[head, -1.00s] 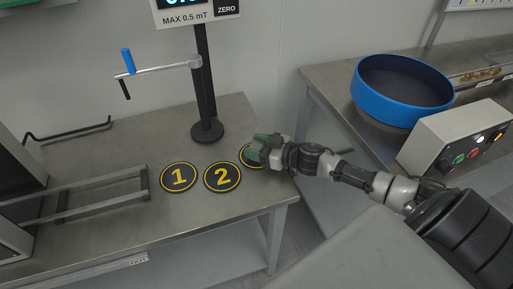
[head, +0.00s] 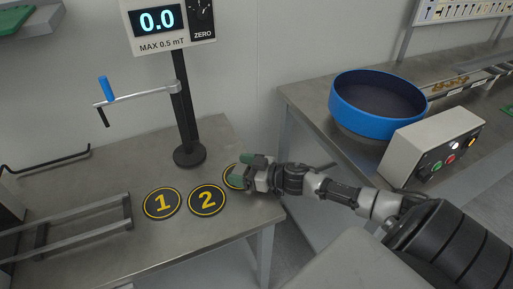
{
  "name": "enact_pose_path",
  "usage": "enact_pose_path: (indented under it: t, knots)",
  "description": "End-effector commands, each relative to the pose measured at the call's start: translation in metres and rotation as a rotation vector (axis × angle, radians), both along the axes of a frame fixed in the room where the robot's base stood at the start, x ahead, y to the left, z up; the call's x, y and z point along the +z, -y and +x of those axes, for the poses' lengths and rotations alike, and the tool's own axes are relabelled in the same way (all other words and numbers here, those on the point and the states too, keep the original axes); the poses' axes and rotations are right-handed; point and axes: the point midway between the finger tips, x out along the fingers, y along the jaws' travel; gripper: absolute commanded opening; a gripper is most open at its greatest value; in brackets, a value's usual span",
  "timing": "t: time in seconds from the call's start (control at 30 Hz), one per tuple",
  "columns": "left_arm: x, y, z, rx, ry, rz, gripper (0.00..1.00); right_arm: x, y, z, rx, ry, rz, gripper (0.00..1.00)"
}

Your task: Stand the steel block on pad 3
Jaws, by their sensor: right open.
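A round black pad with a yellow ring (head: 230,179), partly covered by my right gripper, lies to the right of pad 2 (head: 207,199) and pad 1 (head: 162,203). Its number is hidden; by its place in the row it is pad 3. My right gripper (head: 250,172), with green finger pads, is open and low over this pad, reaching in from the right. I cannot make out the steel block; the gripper may hide it. My left gripper is not in view.
Behind the pads stands a black post (head: 187,110) with a crank arm and a display reading 0.0 (head: 160,20). A metal rail frame (head: 75,230) lies left. On the right bench are a blue bowl (head: 365,122) and a button box (head: 432,145).

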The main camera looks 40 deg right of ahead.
Motion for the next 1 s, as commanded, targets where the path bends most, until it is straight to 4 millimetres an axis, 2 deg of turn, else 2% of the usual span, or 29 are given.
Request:
enact_pose_path:
  t: [0.4, 0.6, 0.8, 1.0]
  knots:
    - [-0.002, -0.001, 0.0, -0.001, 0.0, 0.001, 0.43, 0.009, 0.039, -0.065, 0.001, -0.005, -0.001, 0.79]
    - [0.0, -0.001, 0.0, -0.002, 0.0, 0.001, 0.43, 0.014, 0.052, -0.087, 0.002, -0.003, 0.0, 0.79]
    - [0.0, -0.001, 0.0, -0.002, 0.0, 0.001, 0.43, 0.017, 0.059, -0.097, 0.001, -0.001, 0.0, 0.79]
    - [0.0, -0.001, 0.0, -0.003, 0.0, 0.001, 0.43, 0.017, 0.059, -0.098, 0.001, 0.0, -0.001, 0.79]
